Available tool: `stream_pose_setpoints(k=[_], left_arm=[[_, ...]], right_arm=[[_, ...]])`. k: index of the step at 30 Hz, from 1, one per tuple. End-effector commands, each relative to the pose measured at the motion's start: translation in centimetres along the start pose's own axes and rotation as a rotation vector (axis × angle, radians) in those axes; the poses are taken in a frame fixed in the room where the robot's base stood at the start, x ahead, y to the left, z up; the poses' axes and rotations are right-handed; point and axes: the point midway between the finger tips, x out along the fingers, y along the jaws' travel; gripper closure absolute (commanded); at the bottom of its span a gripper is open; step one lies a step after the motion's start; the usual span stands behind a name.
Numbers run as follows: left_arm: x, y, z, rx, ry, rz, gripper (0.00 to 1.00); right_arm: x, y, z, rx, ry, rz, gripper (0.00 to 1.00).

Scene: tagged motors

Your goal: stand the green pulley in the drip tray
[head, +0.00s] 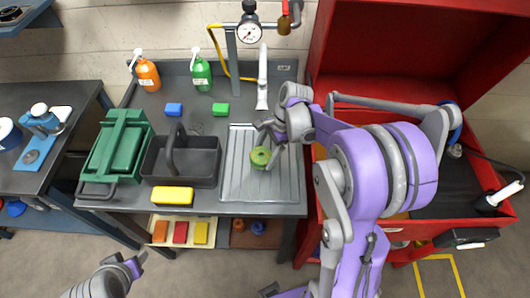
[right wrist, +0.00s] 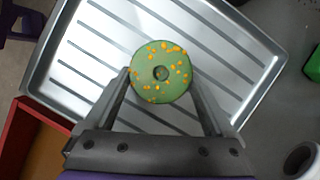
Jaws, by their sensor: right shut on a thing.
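The green pulley (head: 260,158) is a round green disc with a centre hole. In the right wrist view the pulley (right wrist: 161,72) shows orange specks and its flat face. My right gripper (head: 270,143) is shut on it, one finger at each side. The drip tray (head: 234,185) is a silver ribbed tray on the grey bench, and its ribs (right wrist: 80,75) lie behind the pulley in the wrist view. The pulley is over the tray's area; I cannot tell whether it touches the tray. My left gripper (head: 134,264) is low at the left, away from the bench, its opening unclear.
A dark caddy (head: 203,166) with a handle stands left of the tray, with a yellow block (head: 172,196) in front. A faucet (head: 262,85) rises behind the tray. A red cabinet (head: 345,105) stands to the right. Green and orange bottles stand at the back.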

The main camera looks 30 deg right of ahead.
Motion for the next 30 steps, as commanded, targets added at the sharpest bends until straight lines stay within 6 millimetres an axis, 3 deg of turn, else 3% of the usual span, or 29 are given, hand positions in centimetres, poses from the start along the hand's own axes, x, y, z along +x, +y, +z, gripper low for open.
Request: stream_pose_setpoints(k=[9,10,12,23,30], left_arm=[[0.3,0.0,0.4,0.000,-0.004,0.000,0.50],[0.3,0.0,0.4,0.000,-0.004,0.000,0.50],[0.2,0.0,0.3,0.000,-0.003,0.000,0.50],[-0.1,0.0,-0.1,0.000,0.002,0.000,0.50],[-0.3,0.0,-0.4,0.000,0.004,0.000,0.50]], right_arm=[[0.3,0.0,-0.1,0.000,-0.001,0.001,0.67],[0.3,0.0,-0.1,0.000,0.000,0.001,0.09],[0.3,0.0,-0.1,0.000,0.000,0.000,0.00],[-0.8,-0.1,0.1,0.001,0.000,-0.002,0.00],[-5.6,0.0,0.0,0.002,0.000,-0.002,0.00]])
